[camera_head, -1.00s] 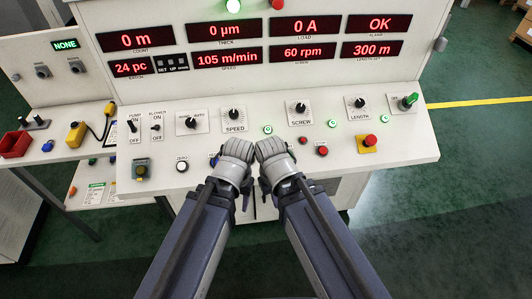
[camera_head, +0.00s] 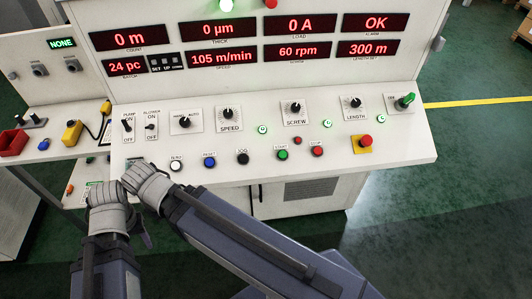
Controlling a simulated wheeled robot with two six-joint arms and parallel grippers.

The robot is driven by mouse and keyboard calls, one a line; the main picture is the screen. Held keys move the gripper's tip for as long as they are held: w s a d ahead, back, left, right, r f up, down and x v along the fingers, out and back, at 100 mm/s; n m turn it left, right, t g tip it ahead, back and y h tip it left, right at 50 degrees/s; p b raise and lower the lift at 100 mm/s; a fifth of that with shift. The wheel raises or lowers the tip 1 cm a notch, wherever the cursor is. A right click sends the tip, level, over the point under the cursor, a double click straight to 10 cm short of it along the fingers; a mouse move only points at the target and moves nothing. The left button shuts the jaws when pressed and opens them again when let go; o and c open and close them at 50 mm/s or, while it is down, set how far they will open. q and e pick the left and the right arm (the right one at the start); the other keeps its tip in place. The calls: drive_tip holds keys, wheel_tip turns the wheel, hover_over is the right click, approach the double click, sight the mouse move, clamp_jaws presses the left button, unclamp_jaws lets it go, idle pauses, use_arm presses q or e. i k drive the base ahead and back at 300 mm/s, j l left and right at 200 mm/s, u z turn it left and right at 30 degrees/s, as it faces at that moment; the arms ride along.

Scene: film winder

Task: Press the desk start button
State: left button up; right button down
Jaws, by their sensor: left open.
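The green start button (camera_head: 282,155) sits in the front row of the white desk (camera_head: 400,165), with a small label above it, and nothing covers it. A red button (camera_head: 317,151) is just to its right and a black jog button (camera_head: 243,158) to its left. My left gripper (camera_head: 107,194) is open at the desk's front left edge, away from the start button. My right gripper (camera_head: 143,180) is beside it, its arm reaching in from the lower right. Its fingers are too bunched to read. Both grippers hide part of the desk's left front.
A blue reset button (camera_head: 209,162) and a white button (camera_head: 176,166) lie right of the grippers. A red mushroom button on a yellow base (camera_head: 365,141) is at the right. Knobs line the row behind, including the speed knob (camera_head: 228,113).

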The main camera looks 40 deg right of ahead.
sight(282, 155)
drive_tip(key=k, duration=1.05)
